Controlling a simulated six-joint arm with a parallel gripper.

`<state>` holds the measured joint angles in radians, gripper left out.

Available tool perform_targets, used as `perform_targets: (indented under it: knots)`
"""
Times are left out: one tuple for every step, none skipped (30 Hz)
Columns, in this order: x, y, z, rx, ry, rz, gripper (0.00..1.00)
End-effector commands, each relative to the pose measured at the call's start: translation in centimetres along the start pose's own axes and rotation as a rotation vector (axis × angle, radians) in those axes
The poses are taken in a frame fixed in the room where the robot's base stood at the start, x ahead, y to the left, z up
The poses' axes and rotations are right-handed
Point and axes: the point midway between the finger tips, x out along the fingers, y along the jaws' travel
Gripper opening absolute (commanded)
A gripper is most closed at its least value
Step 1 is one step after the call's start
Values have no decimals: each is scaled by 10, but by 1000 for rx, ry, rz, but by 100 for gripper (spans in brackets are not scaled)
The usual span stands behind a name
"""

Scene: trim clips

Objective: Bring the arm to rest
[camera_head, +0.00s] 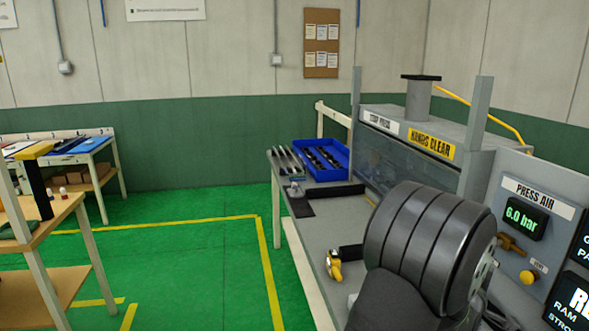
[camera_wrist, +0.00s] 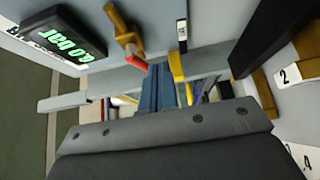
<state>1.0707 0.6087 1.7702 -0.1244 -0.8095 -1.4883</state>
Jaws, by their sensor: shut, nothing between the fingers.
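My arm (camera_head: 425,245) fills the lower right of the head view as a thick, dark, ribbed link in front of the grey press bench. It hides part of the bench and the lower press front. My gripper's tip does not show in the head view. In the wrist view, the grey gripper mount with screws spans the bottom. My gripper (camera_wrist: 160,72) shows beyond it as narrow blue-grey fingers side by side, shut and empty. The fingers point toward blurred bench parts, and I cannot tell how far away these are.
The press (camera_head: 430,140) and the press air panel (camera_head: 540,215) stand close on the right. A blue bin (camera_head: 323,172) holds dark strips on the bench, beside other strips. A yellow-and-black fitting (camera_head: 333,265) sits nearer. Green floor lies open left; a wooden rack (camera_head: 45,235) stands far left.

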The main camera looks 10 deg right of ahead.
Motion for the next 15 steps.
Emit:
perform_targets:
  knots:
    - [-11,0,0,1,-1,0,0]
    - [-16,0,0,1,-1,1,0]
    - [-24,1,0,1,-1,1,0]
    - [-30,0,0,1,-1,0,0]
    - [-36,1,0,2,-1,2,0]
    - [-44,1,0,2,-1,1,0]
    - [-50,0,0,2,-1,1,0]
    - [-56,0,0,2,-1,1,0]
    - [-64,0,0,2,-1,2,0]
    - [-70,0,0,2,-1,1,0]
    - [-76,0,0,3,-1,1,0]
    - [-84,0,0,3,-1,2,0]
    - [-90,0,0,3,-1,2,0]
    - [-96,0,0,3,-1,1,0]
    - [-104,0,0,3,-2,2,0]
